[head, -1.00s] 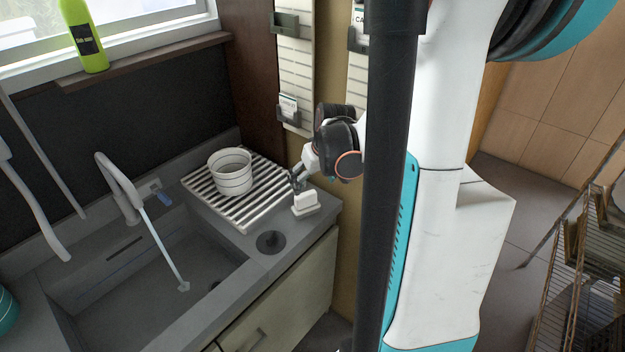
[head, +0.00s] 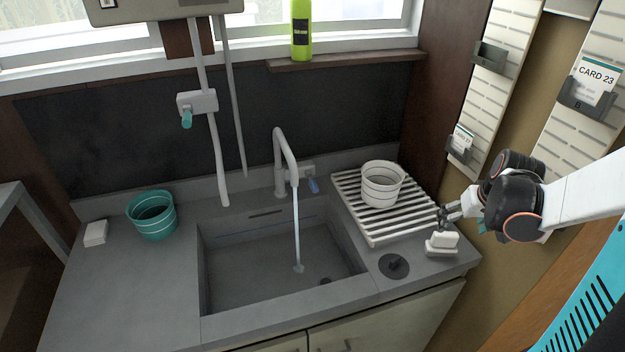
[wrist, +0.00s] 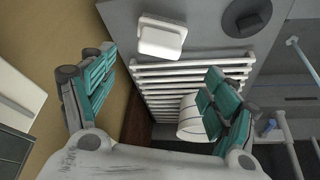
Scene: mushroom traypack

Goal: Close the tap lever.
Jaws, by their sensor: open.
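The grey tap (head: 282,160) stands at the back of the sink, and a stream of water (head: 296,230) runs from its spout into the basin. Its blue lever (head: 313,185) sticks out low on the tap's right side, tilted downward. In the wrist view the lever is a small blue piece (wrist: 270,128) at the right, beyond the right finger. My gripper (head: 446,215) is to the right of the tap, above the counter by the drying rack's right edge, well apart from the lever. In the wrist view its teal-padded fingers (wrist: 160,85) are spread with nothing held between them.
A white pot (head: 381,190) stands on the slatted rack (head: 372,230) between tap and gripper. A white block (head: 441,243) is just below my gripper. A teal pot (head: 152,215) is left of the sink. A wall box (head: 200,101) with a teal knob hangs above.

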